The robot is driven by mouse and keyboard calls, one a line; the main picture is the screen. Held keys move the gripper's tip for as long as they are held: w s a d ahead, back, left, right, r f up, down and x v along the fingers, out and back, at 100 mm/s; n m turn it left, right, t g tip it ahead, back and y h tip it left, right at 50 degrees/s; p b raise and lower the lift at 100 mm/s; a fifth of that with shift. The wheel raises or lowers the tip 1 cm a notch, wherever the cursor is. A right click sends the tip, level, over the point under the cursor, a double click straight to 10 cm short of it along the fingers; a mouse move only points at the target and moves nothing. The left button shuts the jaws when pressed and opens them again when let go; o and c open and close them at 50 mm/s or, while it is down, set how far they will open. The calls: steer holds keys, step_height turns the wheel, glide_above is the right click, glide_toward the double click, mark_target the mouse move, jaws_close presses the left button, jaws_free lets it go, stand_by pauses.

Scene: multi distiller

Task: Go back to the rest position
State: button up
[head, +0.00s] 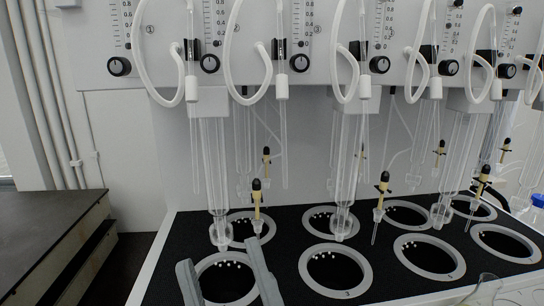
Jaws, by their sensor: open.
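My gripper (218,254) shows at the bottom of the head view, left of centre. Its two grey fingers stand wide apart and are open, with nothing between them that I can see them hold. In the picture the fingers overlap the left and right sides of the front-left grey ring (205,262), which surrounds a dark well with white beads. I cannot tell how high the fingers are above it. The rest of my gripper and my arm are out of view.
A multi-station distiller (230,70) with knobs, white tubes and hanging glass tubes stands ahead. Its black deck (182,240) has several ringed wells. Glassware (486,290) is at bottom right, a dark bench (45,225) at left.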

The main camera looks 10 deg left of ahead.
steer(key=s+d+f+m+g+h+p, duration=0.1)
steer(key=s+d+f+m+h, duration=0.1)
steer(key=d+f+m+h, duration=0.55)
steer(key=s+d+f+m+h, duration=0.2)
steer(key=d+f+m+h, duration=0.2)
steer(key=d+f+h, duration=0.65)
steer(key=s+d+f+g, duration=0.3)
steer(key=s+f, duration=0.3)
steer(key=s, duration=0.2)
steer(key=s+d+f+g+p, duration=0.1)
steer(key=s+d+f+g, duration=0.2)
steer(key=s+d+f, duration=0.2)
steer(key=s+f, duration=0.1)
steer(key=s, duration=0.2)
steer(key=shift+d+f+g+h, duration=0.15)
steer(key=shift+d+g+h, duration=0.15)
steer(key=shift+h, duration=0.1)
steer(key=shift+s, duration=0.1)
